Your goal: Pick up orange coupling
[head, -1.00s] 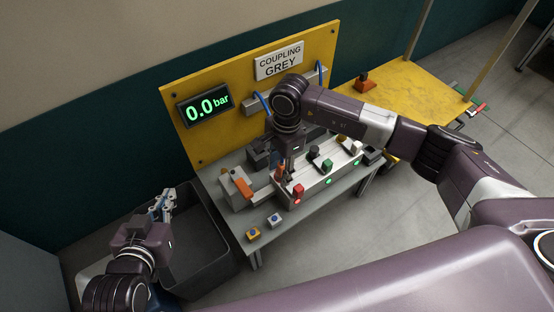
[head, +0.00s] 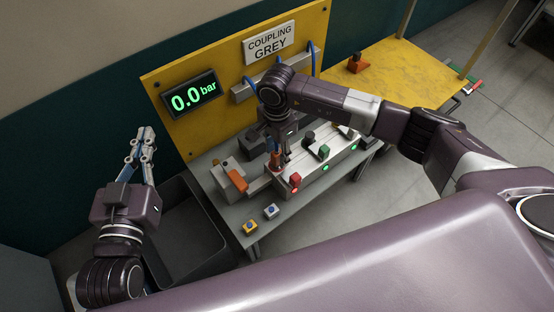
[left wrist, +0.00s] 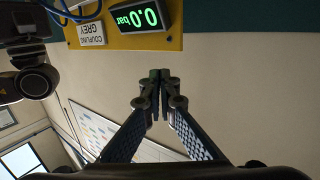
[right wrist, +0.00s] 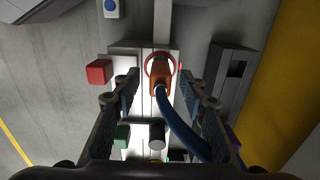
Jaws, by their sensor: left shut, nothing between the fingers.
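The orange coupling (right wrist: 160,78) has a blue hose (right wrist: 183,128) running from its end and a red ring (right wrist: 160,62) around its far part. It also shows in the head view (head: 276,160), partly covered by my right gripper (head: 279,143). In the right wrist view my right gripper (right wrist: 161,88) is open, with one finger on each side of the coupling and gaps visible beside it. My left gripper (head: 143,138) is shut and empty, raised over the left side above the dark bin. Its closed fingertips show in the left wrist view (left wrist: 159,92).
The grey bench (head: 247,213) carries a white fixture (head: 318,174) with red, green and black parts. A lever with an orange handle (head: 238,181) and two buttons are at its left. The yellow panel (head: 215,60) stands behind. A dark bin (head: 205,265) is at left.

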